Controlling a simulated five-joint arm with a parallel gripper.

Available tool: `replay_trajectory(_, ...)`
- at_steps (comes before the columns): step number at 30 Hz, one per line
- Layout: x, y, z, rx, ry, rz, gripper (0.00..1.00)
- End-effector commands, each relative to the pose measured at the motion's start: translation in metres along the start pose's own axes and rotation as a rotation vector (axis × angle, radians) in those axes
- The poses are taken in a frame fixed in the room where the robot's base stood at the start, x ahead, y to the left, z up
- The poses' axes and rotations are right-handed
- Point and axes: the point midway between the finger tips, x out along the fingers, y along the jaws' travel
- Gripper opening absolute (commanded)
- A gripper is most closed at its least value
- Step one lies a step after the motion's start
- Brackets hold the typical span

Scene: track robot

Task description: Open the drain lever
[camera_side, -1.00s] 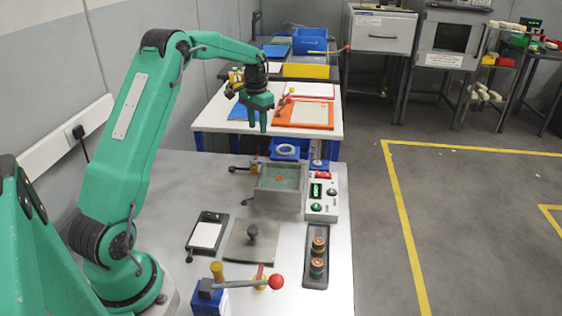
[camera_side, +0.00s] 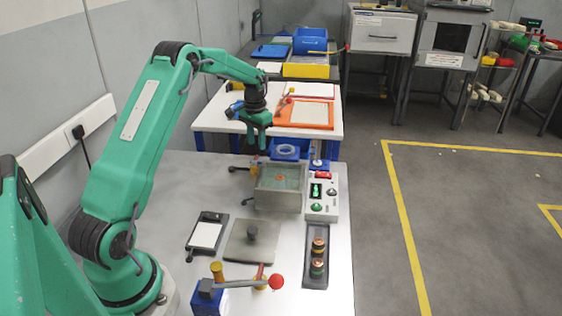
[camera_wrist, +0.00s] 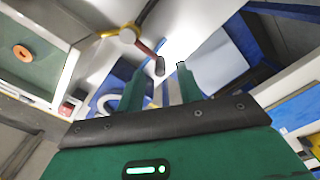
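A lever with a yellow hub (camera_wrist: 127,36) and dark-tipped arms shows in the wrist view. One arm, reddish then black at its tip (camera_wrist: 159,66), reaches toward the gap between my fingertips. In the side view the lever's yellow part (camera_side: 254,166) sits at the back left of a grey tank (camera_side: 278,201) holding greenish liquid and an orange ring. My gripper (camera_side: 257,151) hangs above the lever, fingers pointing down. In the wrist view my gripper (camera_wrist: 160,75) has its two green fingers apart with nothing clasped. Whether a finger touches the lever is unclear.
A control box (camera_side: 323,193) with green buttons stands right of the tank. A blue-based lever with a red knob (camera_side: 275,282) is at the front. Bare table lies left of the tank.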

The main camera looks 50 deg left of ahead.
Motion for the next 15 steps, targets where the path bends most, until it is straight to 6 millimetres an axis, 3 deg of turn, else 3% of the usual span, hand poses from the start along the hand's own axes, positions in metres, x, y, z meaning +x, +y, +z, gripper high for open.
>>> replay_trajectory(6, 0.021, 0.0, 0.0, 0.0, 0.0, 0.0, 0.36)
replay_trajectory(15, 0.027, 0.0, 0.0, 0.0, 0.001, 0.0, 0.36)
